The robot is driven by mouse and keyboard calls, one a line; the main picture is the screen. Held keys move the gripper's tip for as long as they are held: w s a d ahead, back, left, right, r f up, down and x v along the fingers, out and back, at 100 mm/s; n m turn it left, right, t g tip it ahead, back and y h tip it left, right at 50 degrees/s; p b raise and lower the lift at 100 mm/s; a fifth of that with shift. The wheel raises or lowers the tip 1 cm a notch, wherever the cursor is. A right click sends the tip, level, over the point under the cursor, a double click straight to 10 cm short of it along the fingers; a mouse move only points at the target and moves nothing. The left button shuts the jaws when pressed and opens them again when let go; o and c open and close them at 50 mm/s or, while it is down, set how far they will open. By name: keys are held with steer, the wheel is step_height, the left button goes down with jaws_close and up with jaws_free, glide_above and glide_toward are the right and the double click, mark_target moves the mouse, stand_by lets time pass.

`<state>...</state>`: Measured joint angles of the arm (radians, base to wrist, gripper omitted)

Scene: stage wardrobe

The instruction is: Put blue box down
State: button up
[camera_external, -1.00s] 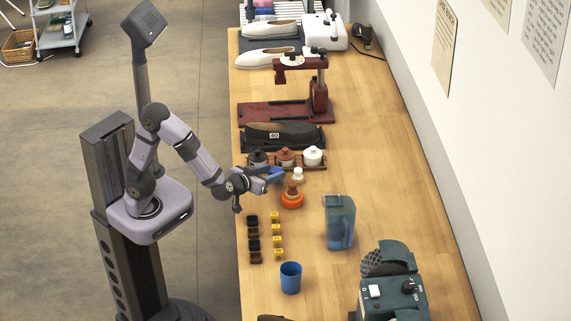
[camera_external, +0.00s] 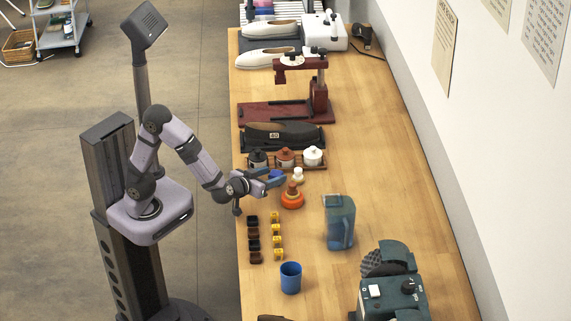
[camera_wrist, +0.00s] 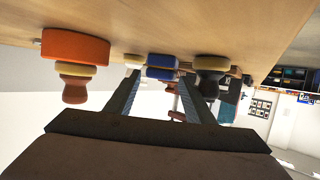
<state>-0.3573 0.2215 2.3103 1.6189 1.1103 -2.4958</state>
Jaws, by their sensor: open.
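The blue box (camera_external: 276,173) is a small blue block on the wooden table, just left of a white knobbed piece (camera_external: 298,175). In the wrist view, which shows the table at the top, the blue box (camera_wrist: 161,72) has a pale band and appears between my two fingers, near their tips. My gripper (camera_external: 273,178) is open around the blue box, its fingers low over the table; the gripper also shows in the wrist view (camera_wrist: 162,84). I cannot tell whether either finger still touches the box.
An orange knobbed piece (camera_external: 292,198) stands close in front of the gripper. A rack with dark, orange and white bottles (camera_external: 285,158) is just behind. Small dark and yellow blocks (camera_external: 277,229), a blue cup (camera_external: 290,279) and a blue-grey jug (camera_external: 340,222) stand nearer.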

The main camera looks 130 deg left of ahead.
steer(key=shift+r, duration=0.1)
steer(key=shift+r+p, duration=0.15)
steer(key=shift+p, duration=0.2)
steer(key=b+v, duration=0.1)
steer(key=v, duration=1.1)
steer(key=shift+w+b, duration=0.1)
steer(key=shift+b, duration=0.3)
steer(key=shift+d+f+h+p, duration=0.25)
steer(key=shift+d+h+p, duration=0.15)
steer(key=shift+p, duration=0.45)
steer(key=s+d+f+m+h+p, duration=0.1)
steer(key=d+f+h+p, duration=0.2)
steer(key=d+h+p, duration=0.55)
steer(key=s+d+f+m+h+b, duration=0.2)
steer(key=d+f+m+b, duration=0.3)
steer(key=d+f+m, duration=0.3)
steer(key=s+d+f+m+h+b, duration=0.3)
steer(key=d+f+m+b, duration=0.35)
steer(key=m, duration=0.25)
step_height(320, 180, up, 16)
steer(key=p, duration=1.7)
steer(key=shift+a+r+m+p, duration=0.15)
steer(key=shift+a+m+p, duration=0.15)
steer(key=shift+a+p, duration=0.15)
